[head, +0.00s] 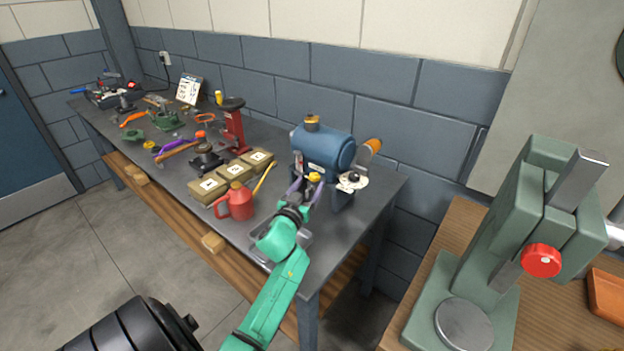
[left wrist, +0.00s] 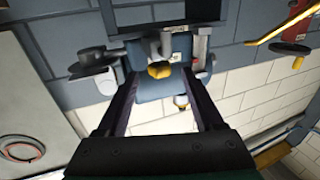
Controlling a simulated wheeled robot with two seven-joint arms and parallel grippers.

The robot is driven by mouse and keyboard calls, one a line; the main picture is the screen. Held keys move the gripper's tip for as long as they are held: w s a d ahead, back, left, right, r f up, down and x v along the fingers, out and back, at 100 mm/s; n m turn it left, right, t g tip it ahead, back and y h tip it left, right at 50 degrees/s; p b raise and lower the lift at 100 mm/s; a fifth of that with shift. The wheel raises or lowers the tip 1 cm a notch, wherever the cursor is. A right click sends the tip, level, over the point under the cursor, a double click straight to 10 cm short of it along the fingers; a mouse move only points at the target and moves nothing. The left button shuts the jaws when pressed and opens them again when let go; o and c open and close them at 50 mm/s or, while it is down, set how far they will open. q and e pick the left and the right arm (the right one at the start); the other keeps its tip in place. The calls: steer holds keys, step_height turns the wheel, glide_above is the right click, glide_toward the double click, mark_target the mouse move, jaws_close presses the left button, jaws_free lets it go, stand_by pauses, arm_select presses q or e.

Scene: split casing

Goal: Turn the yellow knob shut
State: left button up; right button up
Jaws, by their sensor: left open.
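The yellow knob (head: 314,177) is at the lower front of a blue tank-shaped casing (head: 325,148) on the right end of the workbench. It also shows in the left wrist view, as a rounded yellow knob (left wrist: 159,70) on a grey stem. My left gripper (head: 303,187) is open in front of the casing. In the left wrist view its two fingers reach up on either side of the knob, with visible gaps, and nothing is held. I cannot tell how deep the knob is between them. My right gripper is not in view.
A yellow-topped cap (head: 312,120) sits on the casing. A round plate with a black knob (head: 352,180) is right of it. A red can (head: 236,201) and labelled boxes (head: 208,188) stand left of my arm. A green press (head: 510,240) stands at the right.

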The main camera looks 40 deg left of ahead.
arm_select(q)
steer(key=shift+x, duration=1.05)
steer(key=shift+r, duration=0.1)
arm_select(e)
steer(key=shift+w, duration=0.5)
